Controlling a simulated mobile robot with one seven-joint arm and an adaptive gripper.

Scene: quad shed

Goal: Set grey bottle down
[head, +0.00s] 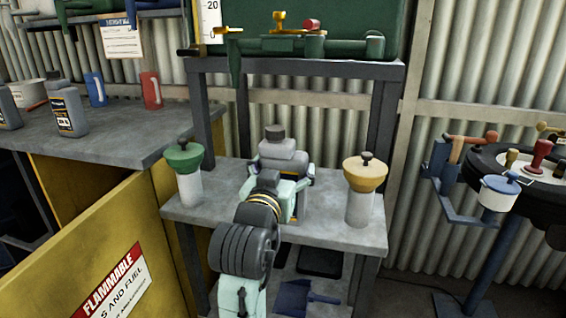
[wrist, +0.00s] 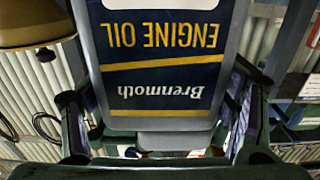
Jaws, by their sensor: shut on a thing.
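In the wrist view the bottle's dark label (wrist: 160,65) fills the middle and reads "Brenmoth Engine Oil" upside down. The gripper's fingers (wrist: 160,125) flank it there. My arm hides the bottle's base in the head view, so I cannot tell whether it touches the tabletop.
A green-topped container (head: 189,187) stands left of the bottle and a yellow-topped one (head: 361,206) stands right, both close. A raised shelf (head: 300,68) spans behind. More bottles (head: 68,112) stand on the left bench. Bare tabletop shows along the front right.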

